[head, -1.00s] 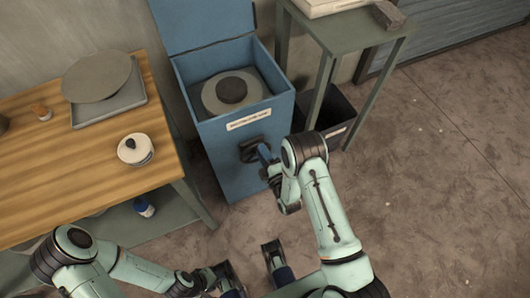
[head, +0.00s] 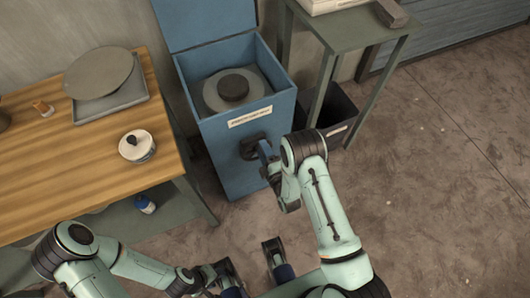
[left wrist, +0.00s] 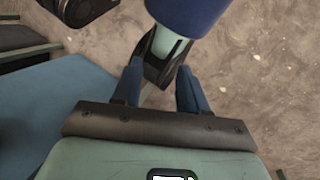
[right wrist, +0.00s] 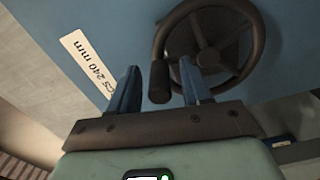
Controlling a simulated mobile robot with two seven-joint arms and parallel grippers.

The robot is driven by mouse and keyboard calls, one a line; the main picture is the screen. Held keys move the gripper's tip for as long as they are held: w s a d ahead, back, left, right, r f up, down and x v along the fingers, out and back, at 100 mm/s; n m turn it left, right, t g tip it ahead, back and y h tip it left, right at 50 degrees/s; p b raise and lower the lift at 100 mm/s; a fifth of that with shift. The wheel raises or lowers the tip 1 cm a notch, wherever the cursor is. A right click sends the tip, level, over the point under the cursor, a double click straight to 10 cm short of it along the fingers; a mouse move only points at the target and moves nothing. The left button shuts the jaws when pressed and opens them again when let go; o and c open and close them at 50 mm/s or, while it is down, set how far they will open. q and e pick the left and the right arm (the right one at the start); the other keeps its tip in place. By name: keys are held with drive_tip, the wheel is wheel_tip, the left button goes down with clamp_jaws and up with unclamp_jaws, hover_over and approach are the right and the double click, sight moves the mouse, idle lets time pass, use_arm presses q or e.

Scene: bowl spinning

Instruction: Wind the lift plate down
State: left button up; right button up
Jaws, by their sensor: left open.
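A blue box (head: 230,160) stands open with its lid raised. Inside it a round grey plate (head: 212,100) carries a dark disc (head: 233,88); the plate sits below the box rim. A dark handwheel (head: 250,147) is on the box front and fills the top of the right wrist view (right wrist: 213,42). Its knob (right wrist: 160,82) lies between the blue fingers of my right gripper (right wrist: 160,70), with a gap showing on each side. My right gripper looks open around the knob. My left gripper (left wrist: 158,72) is open and empty above the floor, away from the box.
A wooden table (head: 70,170) at left holds a tray (head: 120,110) with a grey disc (head: 98,72) and a lidded white pot (head: 137,147). A green-grey stand (head: 345,35) is right of the box, with a dark bin (head: 340,105) beneath it. The floor at right is clear.

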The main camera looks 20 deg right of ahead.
use_arm(q)
drive_tip(key=w+a+f+t+b, duration=0.1)
drive_tip(key=w+a+f+b, duration=0.1)
drive_tip(key=w+f+b, duration=0.2)
drive_tip(key=shift+w+f+t+y+b, duration=0.3)
drive_tip(key=shift+w+f+t+b, duration=0.1)
drive_tip(key=shift+w+f, duration=0.1)
use_arm(e)
drive_tip(key=s, duration=1.3)
drive_tip(key=shift+s+d, duration=0.2)
drive_tip(key=s+a+f+m+g+y+p, duration=0.3)
drive_tip(key=s+a+f+m+g+p, duration=0.2)
drive_tip(key=m+g+p, duration=0.35)
use_arm(q)
drive_tip(key=s+d+r+g+p, duration=0.1)
drive_tip(key=r+p, duration=0.3)
drive_tip(key=r, duration=0.4)
drive_tip(key=s+d+r+g+p, duration=0.1)
drive_tip(key=s+r+p, duration=0.2)
drive_tip(key=r, duration=0.5)
drive_tip(key=shift+p, duration=0.5)
use_arm(e)
drive_tip(key=s+a+r+m+g, duration=0.1)
drive_tip(key=s+r+m+g, duration=0.2)
drive_tip(key=s+m+g, duration=0.7)
drive_tip(key=s+m, duration=0.2)
drive_tip(key=s, duration=0.1)
drive_tip(key=shift+a, duration=0.35)
